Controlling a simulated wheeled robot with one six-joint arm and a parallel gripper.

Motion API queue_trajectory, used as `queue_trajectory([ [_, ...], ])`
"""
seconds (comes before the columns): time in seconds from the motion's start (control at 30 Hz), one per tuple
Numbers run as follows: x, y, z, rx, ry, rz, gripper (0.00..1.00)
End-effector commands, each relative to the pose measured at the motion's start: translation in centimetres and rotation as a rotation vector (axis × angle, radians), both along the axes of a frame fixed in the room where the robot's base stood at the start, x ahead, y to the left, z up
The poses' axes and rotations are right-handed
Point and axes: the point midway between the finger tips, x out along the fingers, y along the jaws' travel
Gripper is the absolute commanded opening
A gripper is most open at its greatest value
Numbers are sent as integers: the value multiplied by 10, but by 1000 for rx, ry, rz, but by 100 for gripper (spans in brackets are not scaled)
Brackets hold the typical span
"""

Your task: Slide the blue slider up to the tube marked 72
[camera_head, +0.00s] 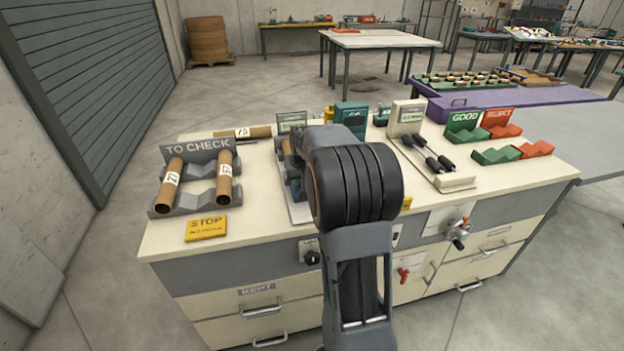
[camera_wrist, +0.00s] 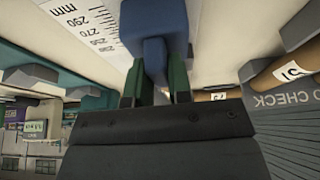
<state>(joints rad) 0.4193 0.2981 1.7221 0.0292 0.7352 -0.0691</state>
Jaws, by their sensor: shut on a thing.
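In the wrist view the blue slider (camera_wrist: 154,22) has a narrow tab between the green fingertips of my gripper (camera_wrist: 154,82), which is shut on it. A white scale (camera_wrist: 92,22) in mm, with numbers near 270 and 290, runs beside the slider.
Another tube (camera_head: 259,132), its label looking like 15, lies behind the rack. A tray with black-handled tools (camera_head: 425,156) and the GOOD and REJECT racks (camera_head: 495,156) are to the right.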

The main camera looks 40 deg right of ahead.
Motion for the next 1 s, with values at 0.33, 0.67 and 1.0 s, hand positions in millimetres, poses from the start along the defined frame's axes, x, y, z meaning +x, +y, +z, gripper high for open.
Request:
queue_trajectory([
  [0.33,2,-1,2,-5,-10,0,30],
  [0.67,1,-1,1,-3,-6,-1,45],
  [1.0,-11,3,33,-4,-11,-2,45],
])
